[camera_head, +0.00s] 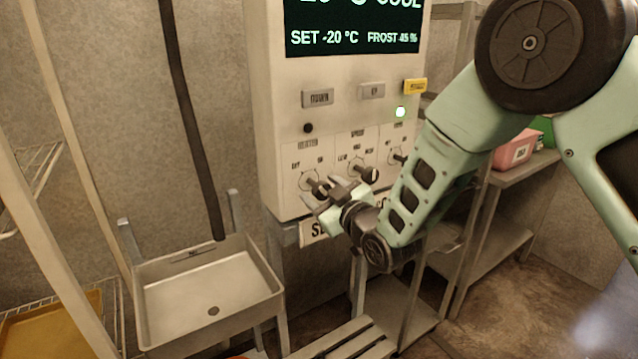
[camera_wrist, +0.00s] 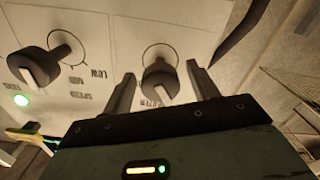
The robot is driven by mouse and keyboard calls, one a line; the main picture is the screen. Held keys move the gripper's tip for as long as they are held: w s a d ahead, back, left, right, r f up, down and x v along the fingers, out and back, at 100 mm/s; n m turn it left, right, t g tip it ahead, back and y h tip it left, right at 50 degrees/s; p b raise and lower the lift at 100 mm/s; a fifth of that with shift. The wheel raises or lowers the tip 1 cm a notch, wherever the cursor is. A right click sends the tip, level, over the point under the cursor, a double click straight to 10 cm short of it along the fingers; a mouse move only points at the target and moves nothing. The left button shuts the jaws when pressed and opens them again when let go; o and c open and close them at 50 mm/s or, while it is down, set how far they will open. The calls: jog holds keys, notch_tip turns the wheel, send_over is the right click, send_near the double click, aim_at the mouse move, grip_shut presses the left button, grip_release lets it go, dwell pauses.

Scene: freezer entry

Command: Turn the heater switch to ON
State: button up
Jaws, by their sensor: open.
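The heater switch is a dark knob (camera_head: 312,183) at the lower left of the control panel, under the heater label with OFF and ON marks. It also shows as a dark knob with a pale face (camera_wrist: 160,84) in the wrist view, where the picture is turned over. My gripper (camera_head: 325,191) is at this knob. In the wrist view my open gripper (camera_wrist: 160,72) has one finger on each side of the knob, with gaps visible. In the head view the fingers partly hide the knob, and which mark it points to cannot be told.
The speed knob (camera_head: 362,173) is just right of the heater knob and also shows in the wrist view (camera_wrist: 40,66). A third knob (camera_head: 398,158) is partly behind my arm. A green light (camera_head: 400,112) is lit. A metal sink (camera_head: 270,300) stands lower left.

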jog(key=shift+w+a, duration=0.4)
jog(key=shift+w, duration=0.2)
jog(key=c, duration=1)
